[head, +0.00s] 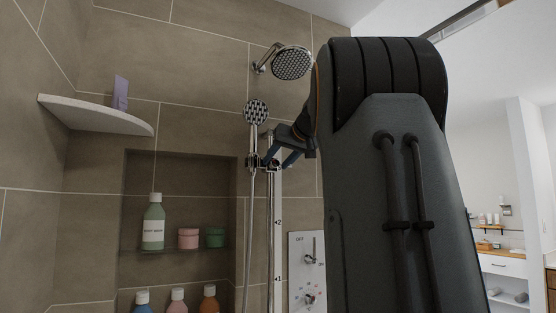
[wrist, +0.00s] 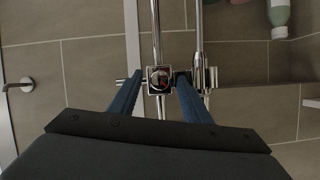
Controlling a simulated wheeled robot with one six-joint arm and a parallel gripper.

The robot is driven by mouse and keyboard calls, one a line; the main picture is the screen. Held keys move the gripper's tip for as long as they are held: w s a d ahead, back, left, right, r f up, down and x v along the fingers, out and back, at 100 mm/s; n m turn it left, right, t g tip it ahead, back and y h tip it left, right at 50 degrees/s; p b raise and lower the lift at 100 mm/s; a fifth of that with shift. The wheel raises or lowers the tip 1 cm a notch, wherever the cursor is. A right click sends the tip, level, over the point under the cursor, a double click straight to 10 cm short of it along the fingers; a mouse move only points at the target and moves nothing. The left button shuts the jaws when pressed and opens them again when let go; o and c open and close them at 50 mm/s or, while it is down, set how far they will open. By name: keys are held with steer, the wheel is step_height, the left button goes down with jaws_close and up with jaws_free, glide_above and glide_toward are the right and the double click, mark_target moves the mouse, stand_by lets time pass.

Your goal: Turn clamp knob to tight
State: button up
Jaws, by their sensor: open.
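The chrome slider clamp (wrist: 160,78) sits on the vertical shower rail (wrist: 156,30) in the wrist view. Its face towards me is square, with a dark and reddish round centre that may be the knob or a reflection. A short chrome stub shows at its left. My gripper (wrist: 158,83) is open, with one blue finger on each side of the clamp face. I cannot tell whether the fingers touch it. In the head view my gripper (head: 277,159) is at the clamp (head: 254,162), partly hiding it. No tight or loose marking is readable.
The hand shower (head: 256,112) stands above the clamp, with its hose (head: 251,215) hanging beside the rail. A fixed shower head (head: 291,63) is higher up. A valve panel (head: 307,270) is below right. A niche holds bottles (head: 153,222), and a corner shelf (head: 97,114) is left.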

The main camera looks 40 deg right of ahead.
steer(key=c, duration=1)
steer(key=shift+c, duration=0.2)
steer(key=m+y, duration=0.1)
steer(key=m, duration=0.2)
steer(key=shift+d+t+y+b, duration=0.25)
steer(key=shift+t+y+b, duration=0.05)
steer(key=shift+t+y, duration=0.1)
steer(key=m+t+y+b, duration=0.1)
steer(key=m, duration=0.2)
steer(key=shift+d+f+m+y, duration=0.1)
steer(key=shift+f+m+y, duration=0.05)
steer(key=shift+m+y, duration=0.2)
steer(key=m+b, duration=0.1)
steer(key=m+t+y+b, duration=0.1)
steer(key=m, duration=0.1)
steer(key=shift+s+f+m+y+b, duration=0.1)
steer(key=shift+f+m+y+b, duration=0.1)
steer(key=shift+m+y+b, duration=0.1)
steer(key=shift+f+m+t+b, duration=0.1)
steer(key=shift+m+t+b, duration=1)
steer(key=shift+m, duration=0.75)
